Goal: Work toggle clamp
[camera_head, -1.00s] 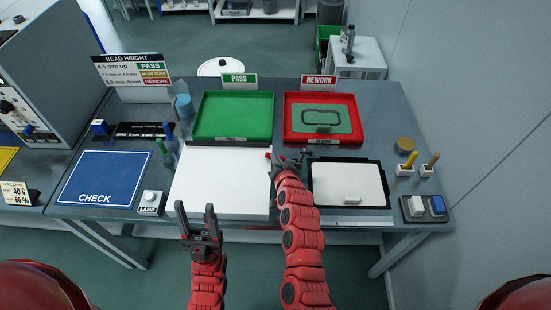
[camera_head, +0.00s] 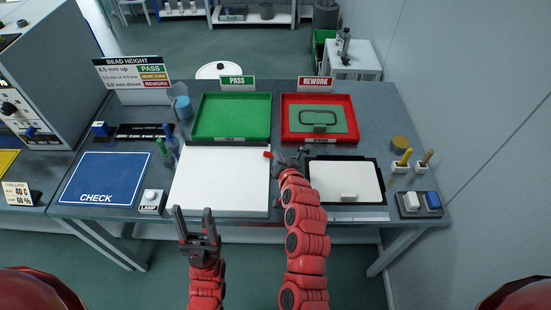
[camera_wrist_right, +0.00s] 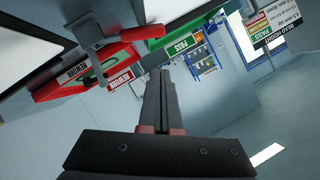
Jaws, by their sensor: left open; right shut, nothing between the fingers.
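The toggle clamp sits at the left edge of the white plate in the black frame (camera_head: 345,181). Its red handle tip (camera_head: 267,154) shows left of my right gripper (camera_head: 285,160), which hides much of the clamp in the head view. In the right wrist view the grey clamp (camera_wrist_right: 88,32) with its red grip (camera_wrist_right: 140,33) is up and left of the shut, empty fingers (camera_wrist_right: 160,78). I cannot tell whether the fingers touch it. My left gripper (camera_head: 195,218) is open and empty in front of the table's front edge.
A green PASS tray (camera_head: 231,117) and a red REWORK tray (camera_head: 289,126) holding a green panel stand behind. A white board (camera_head: 220,180) and blue CHECK mat (camera_head: 104,178) lie left. Switches (camera_head: 422,203) and yellow-handled tools (camera_head: 403,160) stand right.

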